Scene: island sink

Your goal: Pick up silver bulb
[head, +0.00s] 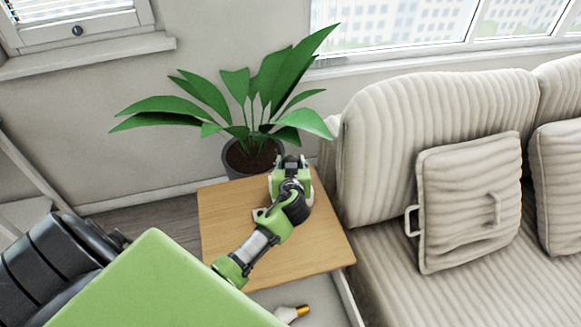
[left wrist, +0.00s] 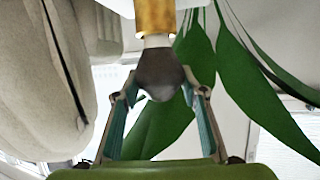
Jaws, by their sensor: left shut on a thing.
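The silver bulb (left wrist: 160,70) has a dark silver-grey glass body, a pale neck and a gold base (left wrist: 155,16). In the left wrist view it sits between the two fingers of my left gripper (left wrist: 159,92), which is shut on it. In the head view my left gripper (head: 290,162) is above the far part of the wooden side table (head: 230,235), near the plant pot. The held bulb cannot be made out in the head view. My right gripper is not in view.
A white bulb with a gold base (head: 291,313) lies in the open drawer (head: 347,300) below the tabletop. A potted plant (head: 255,155) stands behind the table. A striped sofa (head: 385,150) stands close on the right. The tabletop's left part is bare.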

